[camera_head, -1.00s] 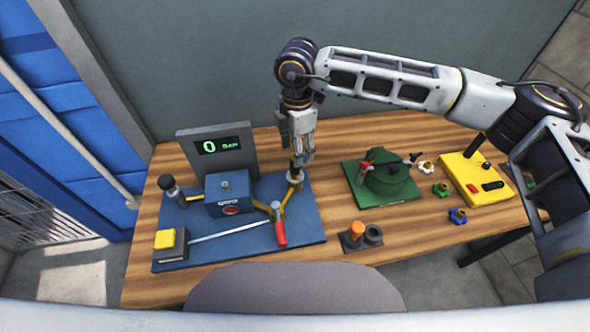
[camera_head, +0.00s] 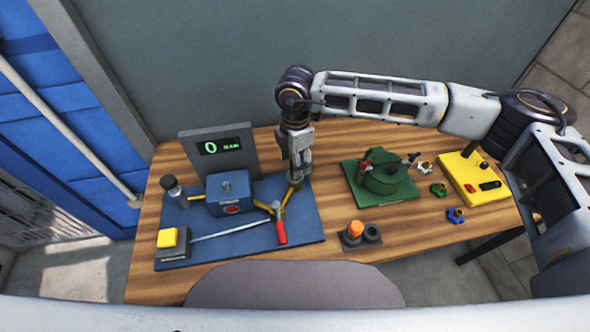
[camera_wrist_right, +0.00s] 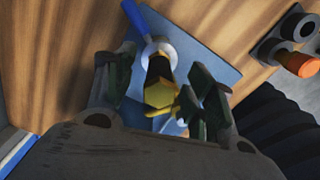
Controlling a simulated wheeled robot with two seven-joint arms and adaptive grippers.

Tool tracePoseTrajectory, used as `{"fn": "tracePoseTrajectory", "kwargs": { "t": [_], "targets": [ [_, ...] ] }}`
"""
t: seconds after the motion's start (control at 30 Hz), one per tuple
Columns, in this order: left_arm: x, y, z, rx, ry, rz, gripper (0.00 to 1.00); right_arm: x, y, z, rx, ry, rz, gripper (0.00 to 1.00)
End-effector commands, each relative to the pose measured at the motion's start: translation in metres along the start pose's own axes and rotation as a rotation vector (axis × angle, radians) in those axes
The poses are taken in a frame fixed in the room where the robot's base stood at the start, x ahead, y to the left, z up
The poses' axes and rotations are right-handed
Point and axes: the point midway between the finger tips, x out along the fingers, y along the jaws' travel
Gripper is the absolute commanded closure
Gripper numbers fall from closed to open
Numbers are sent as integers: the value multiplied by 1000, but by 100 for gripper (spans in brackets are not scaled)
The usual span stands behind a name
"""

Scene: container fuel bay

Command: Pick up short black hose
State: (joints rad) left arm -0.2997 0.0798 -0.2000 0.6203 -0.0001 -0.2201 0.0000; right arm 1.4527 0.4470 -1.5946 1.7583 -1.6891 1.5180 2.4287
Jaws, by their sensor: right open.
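In the right wrist view, a short dark piece (camera_wrist_right: 158,68) with a yellow hexagonal end (camera_wrist_right: 160,94) stands in a pale round port; it looks like the short black hose, but I cannot be sure. My right gripper (camera_wrist_right: 164,88) is open, with one finger on each side of this piece. Contact cannot be told. In the head view my right gripper (camera_head: 296,180) points down over the right end of the blue board (camera_head: 305,230), and it hides most of the piece. My left gripper is not in view.
Beside the gripper stand a blue box (camera_head: 228,195), a red-handled valve (camera_head: 280,232) and a grey display (camera_head: 243,146). To the right are a green unit (camera_head: 386,180), a yellow box (camera_head: 470,180), several small knobs and an orange-capped plug (camera_head: 355,230). Bare wood lies between.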

Motion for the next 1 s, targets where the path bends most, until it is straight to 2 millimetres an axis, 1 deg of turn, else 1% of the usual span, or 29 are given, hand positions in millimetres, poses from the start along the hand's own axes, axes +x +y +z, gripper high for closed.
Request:
{"fn": "tracePoseTrajectory", "kwargs": {
  "t": [0.03, 0.1, 0.2, 0.33, 0.47, 0.83, 0.87, 1.0],
  "targets": [
    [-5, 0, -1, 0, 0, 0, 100, 2, 0, -1, 0, 0, -1, 46],
    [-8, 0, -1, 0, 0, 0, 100, 9, 0, -2, 0, 0, -1, 46],
    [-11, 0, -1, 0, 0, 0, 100, 21, 0, -2, 1, 1, -1, 46],
    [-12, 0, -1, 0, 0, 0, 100, 30, 0, -2, 1, 0, 0, 46],
    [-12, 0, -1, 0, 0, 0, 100, 33, 0, -2, 1, 0, 1, 46],
    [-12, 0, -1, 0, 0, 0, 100, 33, 0, -2, 1, 0, 1, 46],
    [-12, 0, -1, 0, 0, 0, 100, 33, 0, -2, 1, 0, 1, 47],
    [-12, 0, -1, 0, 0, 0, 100, 33, 0, -2, 1, 0, 1, 65]
  ]
}}
